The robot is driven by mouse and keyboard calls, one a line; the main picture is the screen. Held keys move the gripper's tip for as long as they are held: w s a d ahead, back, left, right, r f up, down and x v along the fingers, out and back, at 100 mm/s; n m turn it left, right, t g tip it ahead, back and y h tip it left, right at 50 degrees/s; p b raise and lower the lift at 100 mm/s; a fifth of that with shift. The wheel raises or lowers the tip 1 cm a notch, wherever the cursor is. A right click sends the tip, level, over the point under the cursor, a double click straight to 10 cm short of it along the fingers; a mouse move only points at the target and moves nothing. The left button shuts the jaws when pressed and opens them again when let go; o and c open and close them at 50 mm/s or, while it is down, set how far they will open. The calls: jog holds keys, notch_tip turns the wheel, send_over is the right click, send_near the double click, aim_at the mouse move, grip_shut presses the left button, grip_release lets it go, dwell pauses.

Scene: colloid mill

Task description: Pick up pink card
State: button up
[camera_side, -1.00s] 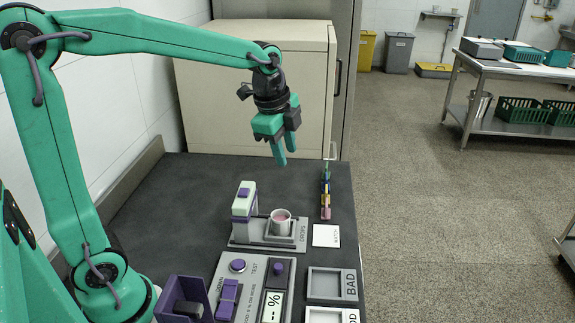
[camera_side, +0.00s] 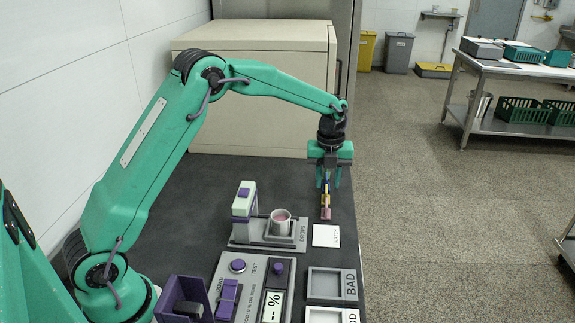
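The pink card (camera_side: 326,213) is at the near end of a narrow row of coloured cards at the right side of the dark table. Yellow and blue ones show behind it. My gripper (camera_side: 329,183) points down over the far part of this row. Its two green fingers are apart, one to the left and one to the right of the row. The far cards are partly hidden by the gripper. The pink card is in front of the fingers, towards the camera, and I see no finger on it.
A white square marked BATCH (camera_side: 326,236) lies just in front of the cards. A drops stand (camera_side: 243,207) with a mug (camera_side: 281,222) is to the left. Nearer are a test panel (camera_side: 240,290) and a BAD tray (camera_side: 331,283). A beige cabinet (camera_side: 250,90) stands behind.

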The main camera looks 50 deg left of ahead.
aim_at(327, 202)
jog(key=shift+w+f+m, duration=0.25)
jog(key=shift+f+m, duration=0.15)
jog(key=shift+f, duration=0.1)
jog(key=shift+f, duration=1.3)
jog(key=shift+f, duration=2.6)
grip_shut()
